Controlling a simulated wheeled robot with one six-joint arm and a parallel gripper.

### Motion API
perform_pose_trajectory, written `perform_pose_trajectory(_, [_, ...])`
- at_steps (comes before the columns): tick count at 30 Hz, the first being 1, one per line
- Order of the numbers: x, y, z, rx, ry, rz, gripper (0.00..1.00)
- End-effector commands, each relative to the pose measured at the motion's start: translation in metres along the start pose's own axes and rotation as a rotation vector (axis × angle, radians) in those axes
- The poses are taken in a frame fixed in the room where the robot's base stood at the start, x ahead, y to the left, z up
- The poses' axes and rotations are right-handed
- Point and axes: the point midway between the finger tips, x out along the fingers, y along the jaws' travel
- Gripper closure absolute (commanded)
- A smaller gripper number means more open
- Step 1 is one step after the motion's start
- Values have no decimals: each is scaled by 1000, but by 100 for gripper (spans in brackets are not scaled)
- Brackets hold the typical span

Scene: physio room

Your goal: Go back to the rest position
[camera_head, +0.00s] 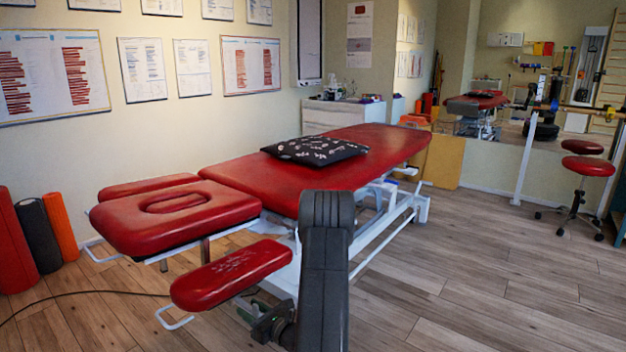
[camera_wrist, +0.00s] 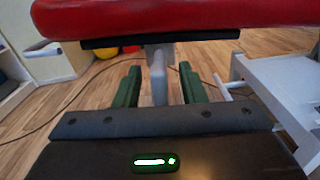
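My gripper (camera_wrist: 160,85) shows in the wrist view with its two green fingers spread apart. A light grey post (camera_wrist: 158,70) under a red pad stands between or just beyond the fingers, with gaps on both sides. I cannot tell its exact depth. In the head view my gripper (camera_head: 268,322) is low, just below the red armrest pad (camera_head: 232,272) of the treatment table, partly hidden by my dark arm. The red pad (camera_wrist: 190,15) also fills the top of the wrist view, above the fingers.
The red treatment table (camera_head: 290,180) with a white frame stands close ahead, a dark patterned pillow (camera_head: 315,150) on it. Foam rollers (camera_head: 60,225) stand at the left wall. A red stool (camera_head: 588,166) is at the right. The wooden floor (camera_head: 470,270) at the right is clear.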

Motion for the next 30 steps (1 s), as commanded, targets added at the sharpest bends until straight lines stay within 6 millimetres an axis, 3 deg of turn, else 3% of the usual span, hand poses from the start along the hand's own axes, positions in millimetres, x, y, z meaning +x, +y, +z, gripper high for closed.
perform_pose_trajectory(14, [-4,0,0,4,0,-1,63])
perform_pose_trajectory(20, [-31,-1,2,2,1,-5,63])
perform_pose_trajectory(30, [-94,-1,2,2,0,-5,63])
